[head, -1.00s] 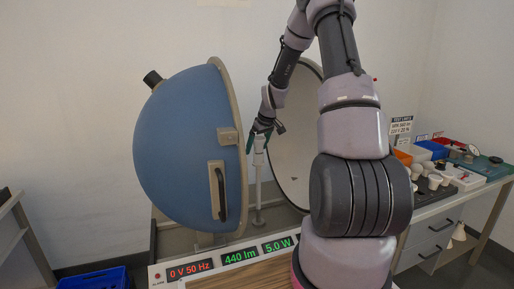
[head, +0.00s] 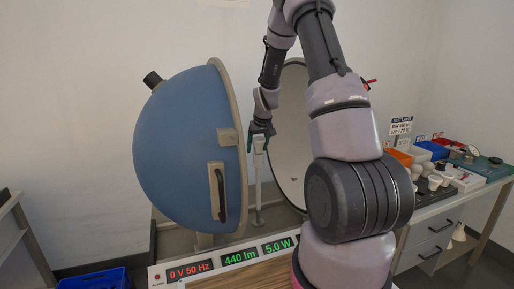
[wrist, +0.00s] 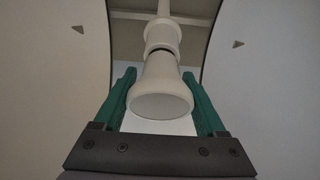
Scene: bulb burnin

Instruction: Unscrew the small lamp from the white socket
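The small lamp is a pale, flared bulb (wrist: 160,92), seen face-on from its wide end in the wrist view. Its narrow neck meets the white socket (wrist: 162,37), which sits on a thin post. In the head view the white socket (head: 258,146) is at the top of the post, between the sphere halves. My gripper (wrist: 159,76) has its green fingers on either side of the lamp, with a narrow gap showing on each side. It looks open. In the head view my gripper (head: 262,130) is over the post top and hides most of the lamp.
The blue hemisphere (head: 185,150) stands close on the left, and the pale open half (head: 290,145) is behind to the right. The front panel (head: 215,264) reads 0 V 50 Hz, 440 lm and 5.0 W. A side bench (head: 425,205) at right holds bins and several lamps.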

